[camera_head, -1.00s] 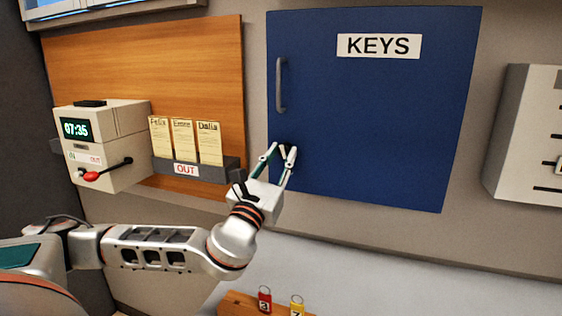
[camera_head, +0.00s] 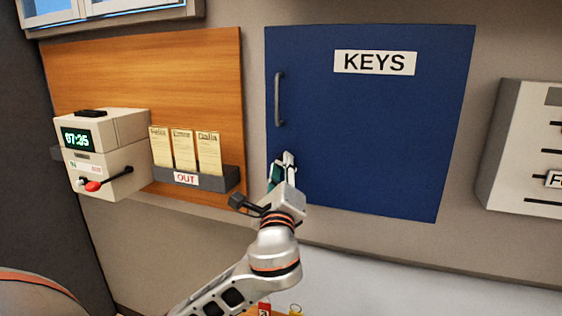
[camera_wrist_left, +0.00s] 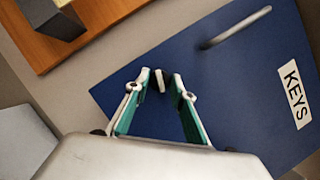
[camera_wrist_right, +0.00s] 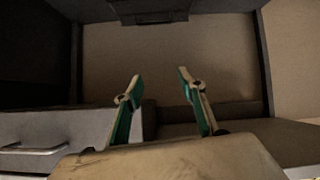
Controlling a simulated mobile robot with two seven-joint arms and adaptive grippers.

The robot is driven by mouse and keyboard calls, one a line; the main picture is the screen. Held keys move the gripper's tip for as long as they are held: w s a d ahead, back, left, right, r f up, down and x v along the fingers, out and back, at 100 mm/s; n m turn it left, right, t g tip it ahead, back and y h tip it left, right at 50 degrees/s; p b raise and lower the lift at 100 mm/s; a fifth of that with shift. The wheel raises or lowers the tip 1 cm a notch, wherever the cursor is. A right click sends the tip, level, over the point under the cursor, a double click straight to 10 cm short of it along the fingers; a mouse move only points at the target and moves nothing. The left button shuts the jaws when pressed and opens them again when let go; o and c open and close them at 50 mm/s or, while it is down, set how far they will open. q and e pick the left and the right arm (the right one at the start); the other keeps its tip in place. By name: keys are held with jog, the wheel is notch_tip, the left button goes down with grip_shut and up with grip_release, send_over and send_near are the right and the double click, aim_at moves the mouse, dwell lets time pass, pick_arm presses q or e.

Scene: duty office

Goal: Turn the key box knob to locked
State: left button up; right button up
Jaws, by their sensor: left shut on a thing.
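The blue key box (camera_head: 380,140), labelled KEYS, hangs on the wall with its door shut and a grey handle (camera_head: 279,99) at its left edge. My left gripper (camera_head: 283,160) is at the box's lower left, fingers pointing at the door. In the left wrist view, the small pale knob (camera_wrist_left: 160,80) shows between the fingertips of the left gripper (camera_wrist_left: 165,77), which is shut on it. In the head view the fingers hide the knob, and I see no lock marking. My right gripper (camera_wrist_right: 158,82) is open and empty in the right wrist view.
Left of the box are a wooden board (camera_head: 150,75), a card rack (camera_head: 205,178) marked OUT and a time clock (camera_head: 105,150) with a red-tipped lever. A pale slotted unit (camera_head: 520,150) is on the right. Key tags (camera_head: 264,308) show low down, partly behind my arm.

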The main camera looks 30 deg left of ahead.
pick_arm(q)
jog(key=n+g+p, duration=0.1)
jog(key=n, duration=0.1)
jog(key=n+p, duration=0.1)
jog(key=n, duration=0.1)
jog(key=shift+r+g+y, duration=0.1)
jog(key=shift+g+y, duration=0.2)
jog(key=shift+g, duration=0.1)
pick_arm(e)
jog(key=shift+s+d+f+g+h, duration=0.1)
jog(key=shift+s+d+g+h, duration=0.1)
jog(key=shift+s+d, duration=0.3)
jog(key=shift+s+d+f+g+h, duration=0.1)
jog(key=shift+s+d+h, duration=0.1)
jog(key=shift+d, duration=0.45)
jog(key=shift+r, duration=0.1)
jog(key=shift+a, duration=0.1)
pick_arm(q)
jog(key=o, duration=1.1)
jog(key=v, duration=1.2)
